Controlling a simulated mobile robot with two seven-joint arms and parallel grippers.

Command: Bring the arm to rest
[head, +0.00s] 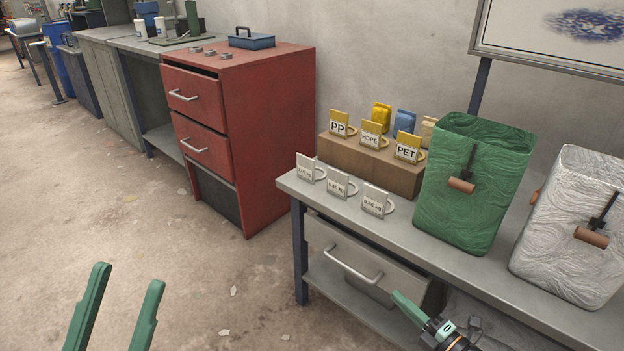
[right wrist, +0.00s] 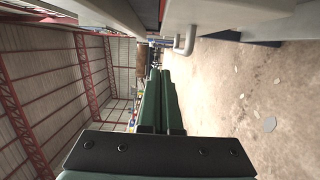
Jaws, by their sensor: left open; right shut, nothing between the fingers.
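My left gripper (head: 129,275) shows at the bottom left of the head view. Its two green fingers stand apart with nothing between them, above the bare floor. My right gripper (head: 398,295) is at the bottom centre right, in front of the grey bench's drawer (head: 322,262). Its green fingers are shut with nothing between them. In the right wrist view the fingers (right wrist: 160,73) lie together and point away along the bench. The drawer's handle (head: 352,267) is to the left of the right fingertips in the head view, apart from them.
The grey bench (head: 408,228) carries a green bag (head: 460,210), a white bag (head: 570,230), white weight tags (head: 340,186) and yellow labelled tags (head: 374,137) on a brown block. A red cabinet (head: 281,140) stands to the left. The floor (head: 80,200) at left is clear.

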